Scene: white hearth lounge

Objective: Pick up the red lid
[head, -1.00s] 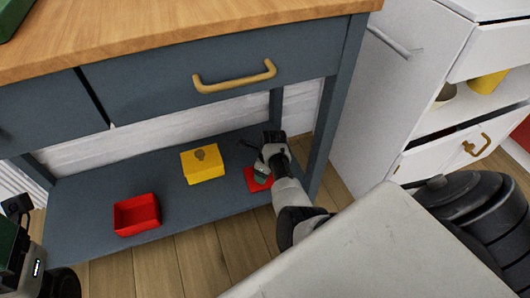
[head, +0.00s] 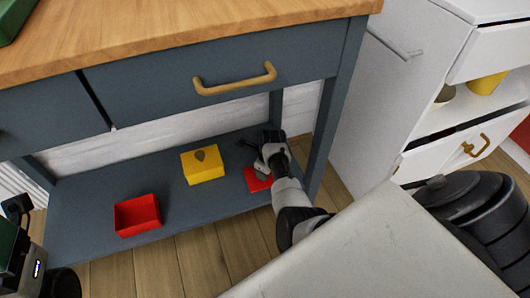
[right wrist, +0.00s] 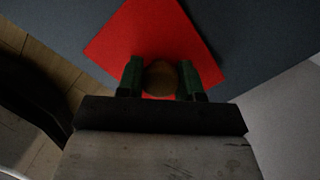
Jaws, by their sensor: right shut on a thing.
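The red lid (head: 257,181) lies flat on the lower shelf of the blue-grey console, near its right end. In the right wrist view the lid (right wrist: 150,30) is a flat red square with a round brownish knob (right wrist: 160,78). My right gripper (right wrist: 160,80) has its two green fingers on either side of the knob and is shut on it. In the head view the right gripper (head: 265,172) covers part of the lid. My left gripper (head: 12,250) is at the lower left edge, far from the lid; its fingers are not clearly shown.
An open red box (head: 137,215) stands on the shelf (head: 190,218) to the left. A yellow box (head: 203,167) with a knobbed lid stands between it and the red lid. The console's drawer and wooden top overhang the shelf. A white cabinet (head: 375,110) stands to the right.

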